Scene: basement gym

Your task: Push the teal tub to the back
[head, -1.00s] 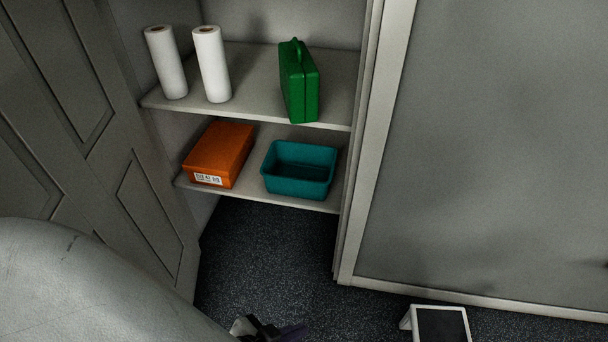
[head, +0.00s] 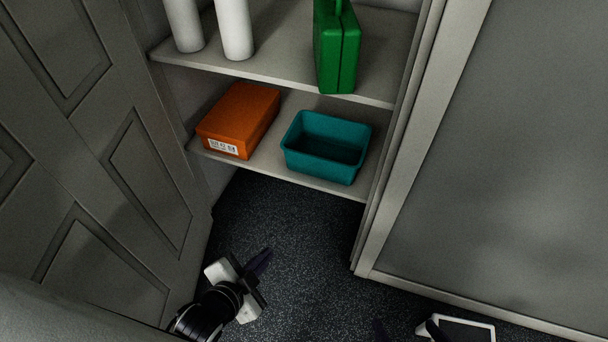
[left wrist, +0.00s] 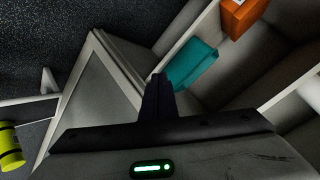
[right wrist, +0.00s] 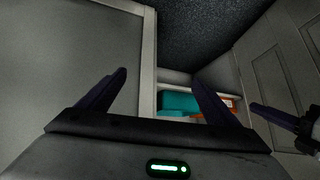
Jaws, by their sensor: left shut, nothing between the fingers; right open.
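The teal tub (head: 325,147) stands upright and looks empty on the lower shelf (head: 270,165), close to its front edge. It also shows in the left wrist view (left wrist: 192,66) and, partly hidden behind a finger, in the right wrist view (right wrist: 176,103). My left gripper (head: 259,262) is shut and empty, in front of and below the shelf, apart from the tub. My right gripper (right wrist: 158,76) is open and empty; in the head view only its dark fingertips show at the bottom edge.
An orange box (head: 238,120) sits left of the tub. The upper shelf (head: 285,78) above holds a green case (head: 336,50) and two white rolls (head: 235,30). A panelled door (head: 90,160) stands left, a grey panel (head: 470,150) right. A white-framed object (head: 470,330) is on the floor.

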